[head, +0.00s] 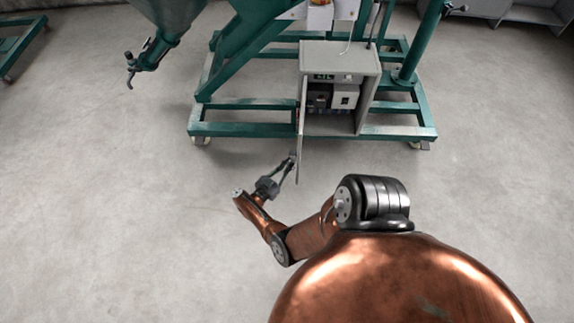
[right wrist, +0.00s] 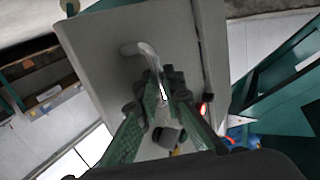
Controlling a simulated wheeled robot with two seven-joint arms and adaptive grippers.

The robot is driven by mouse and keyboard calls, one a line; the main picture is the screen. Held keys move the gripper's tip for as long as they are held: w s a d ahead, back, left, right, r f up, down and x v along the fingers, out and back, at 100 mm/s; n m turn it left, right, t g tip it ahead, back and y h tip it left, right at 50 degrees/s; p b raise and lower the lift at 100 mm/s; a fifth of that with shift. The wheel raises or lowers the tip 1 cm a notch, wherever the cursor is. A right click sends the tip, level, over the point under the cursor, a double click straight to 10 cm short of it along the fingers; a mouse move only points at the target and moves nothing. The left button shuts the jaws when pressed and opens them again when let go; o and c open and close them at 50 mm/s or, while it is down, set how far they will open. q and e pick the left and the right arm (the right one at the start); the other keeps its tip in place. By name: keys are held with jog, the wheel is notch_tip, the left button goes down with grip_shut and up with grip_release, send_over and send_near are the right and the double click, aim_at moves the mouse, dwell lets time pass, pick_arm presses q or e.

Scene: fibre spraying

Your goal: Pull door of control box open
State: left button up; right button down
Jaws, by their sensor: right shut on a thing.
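The grey control box (head: 340,58) sits on a green wheeled frame, with dark devices, a pale module and a small lit display inside. Its door (head: 301,125) stands open, swung out toward me on the left side and seen nearly edge-on. In the right wrist view the door's flat face (right wrist: 110,60) fills the middle, with a curved metal handle (right wrist: 142,52) on it. My right gripper (head: 292,160) is at the door's left face, and its fingers (right wrist: 160,98) are shut on the handle. My left gripper is not in view.
The green frame (head: 240,129) runs along the floor beneath the box, with castors at its corners. A hopper (head: 172,12) with a spout hangs at upper left. The grey floor in front and to the left is clear.

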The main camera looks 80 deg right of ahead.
jog(key=shift+d, duration=0.1)
jog(key=c, duration=2.3)
grip_release()
jog(key=shift+s, duration=0.1)
jog(key=v, duration=1.2)
